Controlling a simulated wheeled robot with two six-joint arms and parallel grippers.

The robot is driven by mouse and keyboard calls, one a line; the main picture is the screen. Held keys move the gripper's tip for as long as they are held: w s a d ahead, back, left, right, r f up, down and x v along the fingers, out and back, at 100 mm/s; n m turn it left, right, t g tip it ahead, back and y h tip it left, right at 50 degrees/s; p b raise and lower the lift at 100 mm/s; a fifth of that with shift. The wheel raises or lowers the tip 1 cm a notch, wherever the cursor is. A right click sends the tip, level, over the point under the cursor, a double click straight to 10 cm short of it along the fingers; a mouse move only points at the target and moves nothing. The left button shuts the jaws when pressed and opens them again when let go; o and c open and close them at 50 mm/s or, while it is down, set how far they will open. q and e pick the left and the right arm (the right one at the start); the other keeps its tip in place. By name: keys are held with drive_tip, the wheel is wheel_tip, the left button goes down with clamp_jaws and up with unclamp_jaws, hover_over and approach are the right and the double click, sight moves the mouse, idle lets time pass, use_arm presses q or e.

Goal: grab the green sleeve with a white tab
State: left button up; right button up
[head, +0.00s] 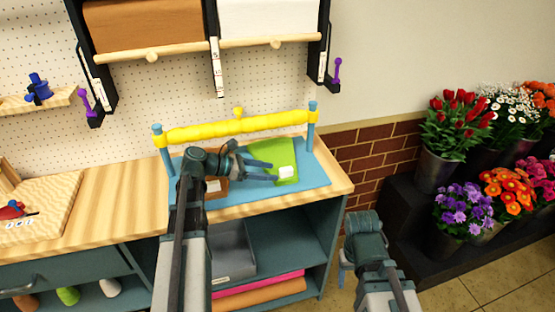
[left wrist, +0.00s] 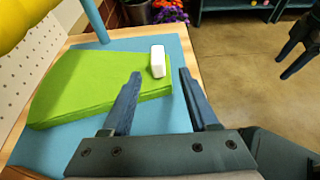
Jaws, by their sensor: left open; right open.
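The green sleeve (head: 287,154) lies flat on the blue mat (head: 318,177) on the bench, with its white tab (head: 287,172) at the front edge. It fills the left of the left wrist view (left wrist: 85,85), where the tab (left wrist: 157,61) stands up at its edge. My left gripper (head: 268,170) is open and empty just left of the tab. In the left wrist view the tab shows between and beyond the fingertips; I cannot tell whether they touch the sleeve. My right gripper (head: 345,268) is open and low, off the bench's right end.
A brown sleeve (head: 217,190) with a white tab lies on the mat, partly hidden by my left arm. A yellow roll (head: 235,128) on blue posts runs behind the mat. Flower buckets (head: 437,170) stand right. Open floor (head: 440,285) lies right of the bench.

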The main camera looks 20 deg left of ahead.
sight(281, 169)
use_arm(q)
drive_tip(key=b+x, duration=0.1)
drive_tip(key=x, duration=0.4)
drive_tip(key=shift+w+d+r+b, duration=0.1)
drive_tip(key=shift+w+b, duration=0.1)
drive_tip(key=shift+b, duration=0.1)
clamp_jaws()
